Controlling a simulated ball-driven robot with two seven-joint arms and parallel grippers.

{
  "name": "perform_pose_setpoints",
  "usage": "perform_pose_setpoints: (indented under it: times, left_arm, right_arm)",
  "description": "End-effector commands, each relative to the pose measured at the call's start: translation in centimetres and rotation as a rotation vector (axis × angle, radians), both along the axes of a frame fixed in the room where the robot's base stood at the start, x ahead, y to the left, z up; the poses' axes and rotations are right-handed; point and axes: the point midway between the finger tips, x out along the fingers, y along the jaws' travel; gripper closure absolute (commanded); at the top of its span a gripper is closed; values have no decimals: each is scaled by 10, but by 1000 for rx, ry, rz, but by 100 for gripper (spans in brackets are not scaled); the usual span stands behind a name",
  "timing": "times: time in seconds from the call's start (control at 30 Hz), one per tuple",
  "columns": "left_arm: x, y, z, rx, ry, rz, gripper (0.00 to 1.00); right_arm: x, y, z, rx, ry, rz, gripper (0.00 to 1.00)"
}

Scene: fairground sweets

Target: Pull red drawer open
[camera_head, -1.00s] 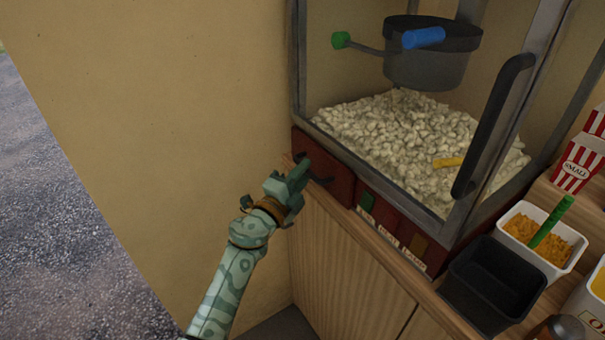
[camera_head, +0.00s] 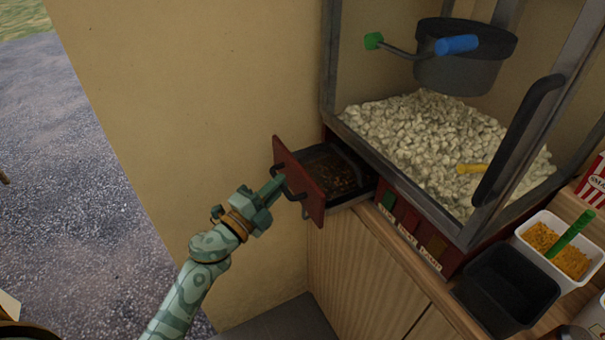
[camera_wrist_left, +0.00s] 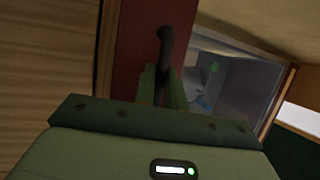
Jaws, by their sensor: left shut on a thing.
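The red drawer (camera_head: 302,182) at the lower left of the popcorn machine stands pulled out. Its dark inside (camera_head: 338,172) shows and holds small brown bits at the bottom. A dark curved handle (camera_head: 291,194) is on its red front. My left gripper (camera_head: 277,187) is at the handle, outside the drawer front. In the left wrist view its two green fingers (camera_wrist_left: 163,88) are closed around the dark handle (camera_wrist_left: 166,50), against the red front (camera_wrist_left: 133,55). My right gripper is not in view.
The glass popcorn machine (camera_head: 385,140) stands above the drawer, full of popcorn. A black tub (camera_head: 507,285) and a white tub (camera_head: 588,240) of orange food with a green handle stand on the right. A tan wall (camera_head: 200,90) is behind. Free room lies left of the drawer front.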

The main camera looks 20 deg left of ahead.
Motion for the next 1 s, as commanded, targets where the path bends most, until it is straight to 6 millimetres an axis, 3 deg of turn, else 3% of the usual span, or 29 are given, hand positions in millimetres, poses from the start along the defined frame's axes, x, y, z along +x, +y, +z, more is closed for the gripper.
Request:
perform_pose_setpoints:
  times: [0.2, 0.4, 0.97, 1.0]
  left_arm:
    - [-35, 27, -1, 2, 4, 0, 100]
    - [-55, 42, -2, 1, 3, 0, 100]
    - [-63, 49, -1, 1, 2, 0, 100]
    - [-63, 49, -1, 1, 2, 0, 77]
  right_arm:
    - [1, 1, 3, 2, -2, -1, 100]
    - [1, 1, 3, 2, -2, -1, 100]
    - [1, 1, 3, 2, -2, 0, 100]
    - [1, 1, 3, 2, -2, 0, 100]
